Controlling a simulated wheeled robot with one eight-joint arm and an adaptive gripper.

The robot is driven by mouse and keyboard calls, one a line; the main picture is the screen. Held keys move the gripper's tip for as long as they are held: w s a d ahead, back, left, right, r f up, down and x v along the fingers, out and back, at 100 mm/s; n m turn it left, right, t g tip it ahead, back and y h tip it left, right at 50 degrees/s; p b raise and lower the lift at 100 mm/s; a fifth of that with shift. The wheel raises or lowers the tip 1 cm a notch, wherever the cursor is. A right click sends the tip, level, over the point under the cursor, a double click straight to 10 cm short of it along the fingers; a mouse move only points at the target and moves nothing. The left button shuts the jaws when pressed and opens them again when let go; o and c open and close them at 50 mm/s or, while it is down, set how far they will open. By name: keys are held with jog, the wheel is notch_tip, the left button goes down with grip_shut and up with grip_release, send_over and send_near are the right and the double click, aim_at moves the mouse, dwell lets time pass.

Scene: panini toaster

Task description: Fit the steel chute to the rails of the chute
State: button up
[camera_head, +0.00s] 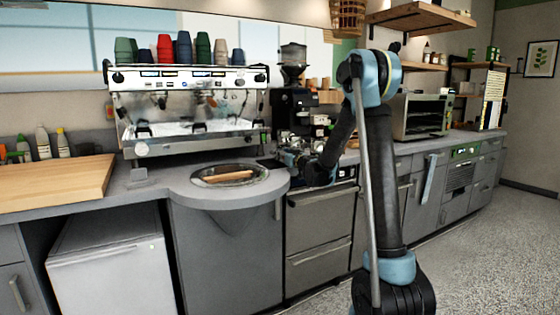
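A round steel-rimmed opening (243,182) is set in the rounded end of the grey counter, with a brown bar (229,177) lying across it. I cannot make out a separate steel chute or its rails with certainty. My arm reaches from the right foreground toward the counter. My gripper (290,158) is at the counter edge, just right of the round opening and in front of the coffee grinder. The gripper is small and dark against the grinder, so its fingers and anything between them cannot be made out.
A steel espresso machine (190,112) with coloured cups on top stands behind the opening. The dark grinder (293,100) is close behind my gripper. A wooden board (52,182) lies at the left. A toaster oven (423,117) stands at the right. Floor is clear at the right.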

jog(key=shift+r, duration=1.6)
